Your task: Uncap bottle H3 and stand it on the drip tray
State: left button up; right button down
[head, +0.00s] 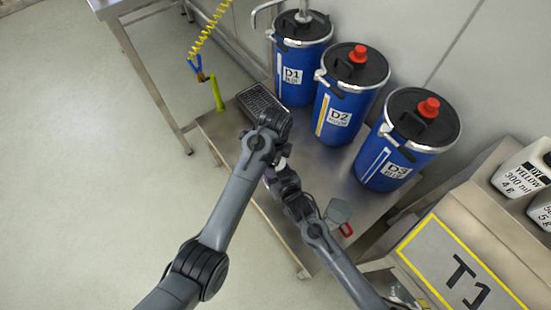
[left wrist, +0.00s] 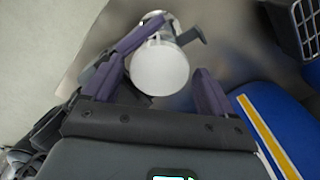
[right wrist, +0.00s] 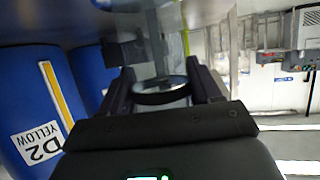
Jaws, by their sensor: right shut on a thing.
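A bottle with a white cap (left wrist: 160,68) stands out between my two grippers; only a small white part (head: 283,162) shows in the head view. I cannot read its label. My right gripper (right wrist: 168,88) is shut on the clear bottle body (right wrist: 160,91), holding it above the steel bench. My left gripper (left wrist: 162,88) is open, its fingers on either side of the cap with gaps visible. The drip tray (head: 262,103) with a black grate lies on the bench just beyond my left gripper; its corner shows in the left wrist view (left wrist: 305,22).
Blue drums D1 (head: 303,65), D2 (head: 345,105) and D3 (head: 392,163) stand along the bench's wall side. Box T1 (head: 455,270) and white bottles (head: 522,175) are at right.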

pick_arm(q)
jog(key=shift+o, duration=0.2)
jog(key=shift+r, duration=2.25)
jog(key=shift+c, duration=0.3)
notch_tip(320, 180, up, 3)
jog(key=m, duration=0.5)
jog(key=shift+f, duration=0.15)
jog(key=shift+m, duration=0.8)
jog(key=shift+f, duration=3.65)
jog(key=c, duration=1.1)
jog(key=n, duration=0.6)
jog(key=shift+n, duration=0.3)
